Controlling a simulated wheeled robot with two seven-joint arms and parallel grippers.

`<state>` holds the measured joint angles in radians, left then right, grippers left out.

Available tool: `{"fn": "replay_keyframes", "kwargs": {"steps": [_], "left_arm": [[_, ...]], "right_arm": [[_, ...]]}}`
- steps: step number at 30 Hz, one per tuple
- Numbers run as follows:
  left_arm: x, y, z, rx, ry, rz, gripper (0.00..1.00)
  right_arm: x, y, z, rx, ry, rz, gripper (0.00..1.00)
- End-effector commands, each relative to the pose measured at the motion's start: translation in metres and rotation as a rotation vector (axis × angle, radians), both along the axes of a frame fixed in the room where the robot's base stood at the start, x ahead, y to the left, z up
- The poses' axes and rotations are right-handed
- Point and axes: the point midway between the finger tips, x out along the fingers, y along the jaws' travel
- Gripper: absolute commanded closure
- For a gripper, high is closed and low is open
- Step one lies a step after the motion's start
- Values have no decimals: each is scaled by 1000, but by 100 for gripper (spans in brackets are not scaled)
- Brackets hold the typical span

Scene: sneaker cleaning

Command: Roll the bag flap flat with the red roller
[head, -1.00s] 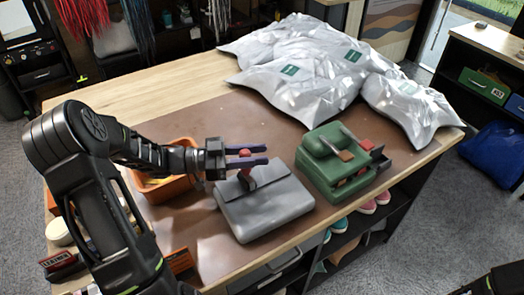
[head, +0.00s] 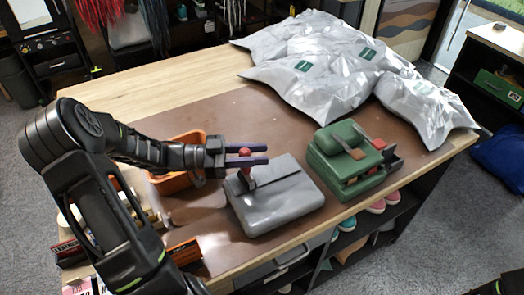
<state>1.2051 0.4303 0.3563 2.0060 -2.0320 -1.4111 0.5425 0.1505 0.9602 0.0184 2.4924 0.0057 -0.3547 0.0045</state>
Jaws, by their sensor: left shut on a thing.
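A grey bag (head: 285,205) lies flat on the brown mat, its flap on the upper side. My left gripper (head: 266,154) reaches in from the left above the bag's far left part. Its two purple fingers are shut on the red roller (head: 245,153), whose knob shows between them. The roller's lower part hangs down at the bag's left part. I cannot tell whether it touches the flap. My right gripper is not in view.
A green box-like machine (head: 345,160) stands right of the bag. Silver pouches (head: 320,75) cover the back right of the table. An orange bin (head: 170,183) sits behind my left arm. The brown mat (head: 235,115) is clear behind the gripper.

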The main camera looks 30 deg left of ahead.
Motion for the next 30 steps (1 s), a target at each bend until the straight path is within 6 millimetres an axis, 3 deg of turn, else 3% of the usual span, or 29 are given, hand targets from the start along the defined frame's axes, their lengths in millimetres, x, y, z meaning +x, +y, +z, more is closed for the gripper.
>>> {"fn": "replay_keyframes", "kwargs": {"steps": [17, 30], "left_arm": [[-9, 5, -2, 2, 4, 1, 100], [-8, 6, 31, 3, 0, 3, 100]], "right_arm": [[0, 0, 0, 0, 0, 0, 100], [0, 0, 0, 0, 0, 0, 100]]}}
